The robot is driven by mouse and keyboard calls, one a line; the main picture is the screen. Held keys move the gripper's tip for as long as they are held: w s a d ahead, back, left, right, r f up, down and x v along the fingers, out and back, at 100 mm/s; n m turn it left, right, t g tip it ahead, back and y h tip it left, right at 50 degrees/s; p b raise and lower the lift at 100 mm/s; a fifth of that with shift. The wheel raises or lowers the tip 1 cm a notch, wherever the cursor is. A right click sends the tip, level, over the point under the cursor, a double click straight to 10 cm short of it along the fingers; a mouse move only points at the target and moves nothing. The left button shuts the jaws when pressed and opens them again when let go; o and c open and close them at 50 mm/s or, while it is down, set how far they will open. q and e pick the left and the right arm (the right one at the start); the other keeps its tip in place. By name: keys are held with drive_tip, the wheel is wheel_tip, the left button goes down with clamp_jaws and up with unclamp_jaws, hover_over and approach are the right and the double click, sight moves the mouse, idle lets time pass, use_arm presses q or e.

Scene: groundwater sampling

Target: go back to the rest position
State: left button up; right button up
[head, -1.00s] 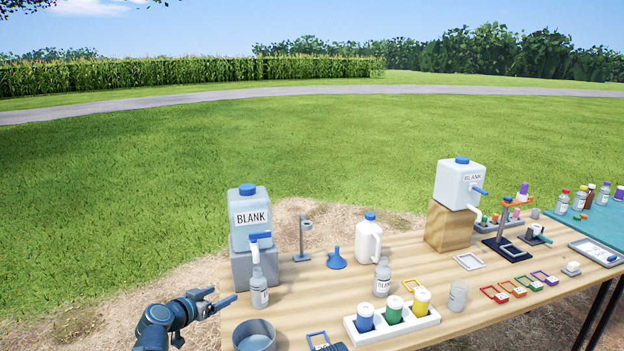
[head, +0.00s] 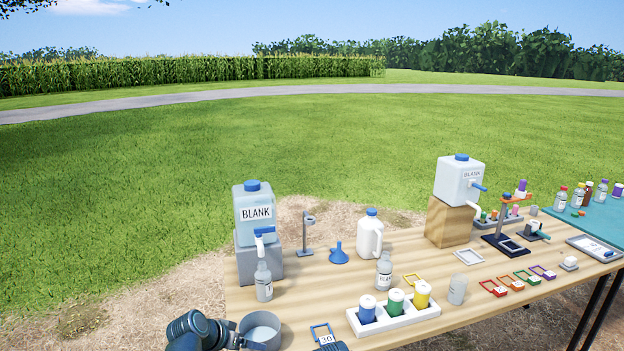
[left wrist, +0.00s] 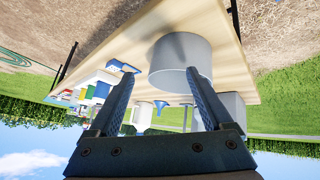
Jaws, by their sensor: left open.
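My left gripper (head: 232,335) is low at the left front of the table in the head view, beside the grey bowl (head: 262,327). Part of it is cut off by the bottom edge. In the left wrist view my left gripper (left wrist: 161,72) shows its two fingers spread apart, with nothing held between them. The bowl (left wrist: 180,60) lies beyond the fingertips there; whether a finger touches it I cannot tell. My right gripper is not clearly visible.
A BLANK jug (head: 255,215) on a grey block stands behind, with a bottle (head: 263,281) under its spout. A white rack (head: 393,317) with coloured-label bottles and a blue frame (head: 321,331) are right of the bowl. Open ground lies left of the table (head: 300,290).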

use_arm(q)
drive_tip(key=s+f+n+g+y, duration=0.2)
drive_tip(key=s+f+g, duration=0.1)
drive_tip(key=s, duration=0.4)
drive_tip(key=s+f+n+g+y, duration=0.1)
drive_tip(key=s+f+g+y, duration=0.15)
drive_tip(key=s, duration=0.35)
drive_tip(key=s+d+f+m+g+y+b, duration=0.1)
drive_tip(key=s+d+f+m+b, duration=0.15)
drive_tip(key=d+f+b, duration=0.3)
drive_tip(key=s+d+f+m+y+b, duration=0.1)
drive_tip(key=s+d+f+b, duration=0.3)
drive_tip(key=d+f+b, duration=0.15)
wheel_tip(320, 180, up, 19)
drive_tip(key=p, duration=1.8)
drive_tip(key=shift+w, duration=0.3)
drive_tip(key=shift+h, duration=0.25)
